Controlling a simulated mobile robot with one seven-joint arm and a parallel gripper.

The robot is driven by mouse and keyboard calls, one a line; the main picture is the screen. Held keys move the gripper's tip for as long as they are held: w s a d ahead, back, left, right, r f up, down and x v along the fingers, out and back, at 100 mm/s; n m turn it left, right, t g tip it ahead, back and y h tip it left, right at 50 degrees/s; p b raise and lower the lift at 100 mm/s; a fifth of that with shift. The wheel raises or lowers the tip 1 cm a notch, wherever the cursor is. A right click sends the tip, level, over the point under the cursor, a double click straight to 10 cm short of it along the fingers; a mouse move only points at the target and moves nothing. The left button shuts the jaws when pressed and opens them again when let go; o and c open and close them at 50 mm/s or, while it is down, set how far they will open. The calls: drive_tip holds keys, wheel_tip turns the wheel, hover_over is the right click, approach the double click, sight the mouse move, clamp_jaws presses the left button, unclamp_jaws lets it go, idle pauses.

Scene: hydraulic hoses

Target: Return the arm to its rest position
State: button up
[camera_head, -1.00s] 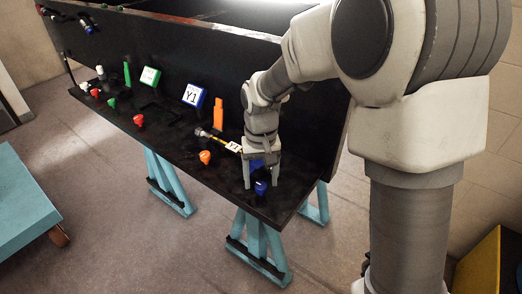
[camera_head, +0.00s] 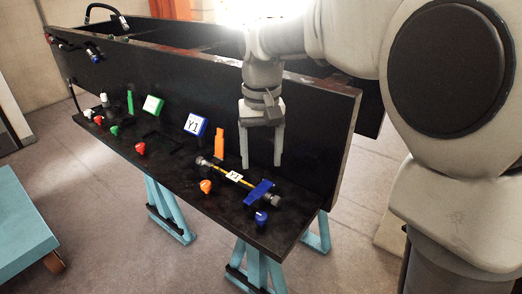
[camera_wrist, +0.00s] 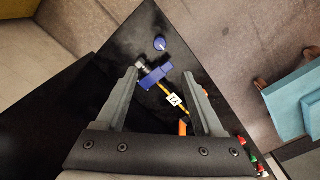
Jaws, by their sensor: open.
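My gripper (camera_head: 262,150) is open and empty, pointing down above the right part of the black bench (camera_head: 235,218). In the wrist view, my gripper (camera_wrist: 160,95) shows its two fingers spread wide. Below it lies a yellow hose (camera_head: 240,178) with a white tag and metal end fittings; it also shows in the wrist view (camera_wrist: 174,102). The hose's right end lies at a blue holder (camera_head: 260,191), seen too in the wrist view (camera_wrist: 156,75). The fingers are apart from the hose. A blue knob (camera_head: 261,217) stands in front.
An orange upright piece (camera_head: 219,142), a blue-framed Y1 sign (camera_head: 195,125), a green-framed sign (camera_head: 153,105) and several coloured knobs stand along the bench. A tall black panel (camera_head: 190,85) rises behind them. A teal table (camera_head: 22,228) stands at the left, with open floor between.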

drive_tip(key=s+d+t, duration=0.2)
drive_tip(key=s+d, duration=0.4)
drive_tip(key=s, duration=0.3)
drive_tip(key=s+d+m+t, duration=0.1)
drive_tip(key=s+d+t, duration=0.2)
drive_tip(key=s+d, duration=0.3)
drive_tip(key=s, duration=0.4)
drive_tip(key=shift+d+t, duration=0.25)
drive_tip(key=shift+t, duration=0.05)
drive_tip(key=shift+r, duration=0.1)
